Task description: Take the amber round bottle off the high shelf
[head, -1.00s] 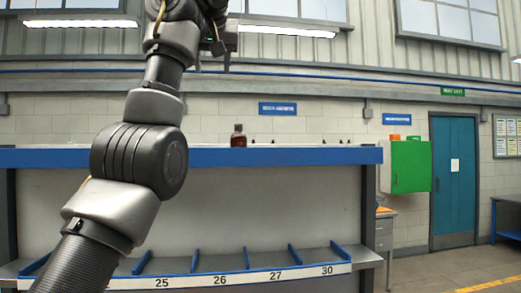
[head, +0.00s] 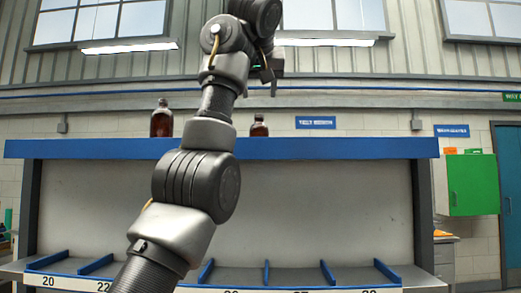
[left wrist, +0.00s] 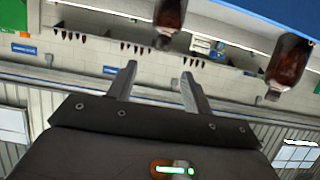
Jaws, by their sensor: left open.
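The left amber bottle (head: 161,124) looks larger than the right amber bottle (head: 259,129); I cannot tell which one is the round one. My left gripper (head: 270,82) is open and empty, above the shelf, and appears above the right bottle in the head view. The left wrist view is upside down: my open left gripper (left wrist: 158,82) has one bottle (left wrist: 170,14) beyond its fingertips and the larger bottle (left wrist: 287,64) off to the right. My right gripper is not in view.
My left arm crosses in front of the shelf. Below is a lower shelf with blue dividers and numbered slots (head: 235,275). A green cabinet (head: 472,185) hangs on the wall at right, near a teal door (head: 509,180). The shelf's right part is clear near its front edge.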

